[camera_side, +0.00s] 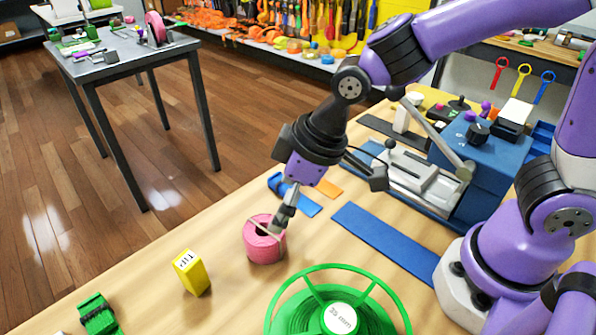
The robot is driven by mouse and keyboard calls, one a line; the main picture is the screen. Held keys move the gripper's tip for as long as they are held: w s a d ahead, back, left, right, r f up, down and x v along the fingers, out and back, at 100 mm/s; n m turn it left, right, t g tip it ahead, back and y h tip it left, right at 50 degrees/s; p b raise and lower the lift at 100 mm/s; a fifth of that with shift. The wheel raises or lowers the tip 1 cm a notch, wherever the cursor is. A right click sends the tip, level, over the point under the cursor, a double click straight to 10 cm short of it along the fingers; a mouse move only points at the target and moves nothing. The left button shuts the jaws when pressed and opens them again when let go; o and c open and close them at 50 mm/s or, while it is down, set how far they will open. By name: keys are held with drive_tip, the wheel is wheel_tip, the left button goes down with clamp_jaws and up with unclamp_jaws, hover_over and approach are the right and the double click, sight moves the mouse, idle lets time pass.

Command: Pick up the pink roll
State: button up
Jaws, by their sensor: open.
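The pink roll (263,246) stands on the wooden table near the middle of the side view, its round hole facing up. My gripper (280,216) points down at the roll's upper right, with its fingertips at the rim. The fingers overlap closely in this view, and part of the roll's far rim is hidden behind them. I cannot tell whether the fingertips touch the roll.
A green spool (338,308) lies in front of the roll, and a yellow block (191,272) stands to its left. A green piece (98,314) sits at the lower left. Blue strips (385,241) and a blue machine (470,150) lie right. Bare tabletop surrounds the roll's left.

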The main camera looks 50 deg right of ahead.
sight(264, 234)
drive_tip(key=x, duration=0.9)
drive_tip(key=shift+s+a, duration=0.1)
drive_tip(key=shift+a, duration=0.1)
drive_tip(key=c, duration=1.1)
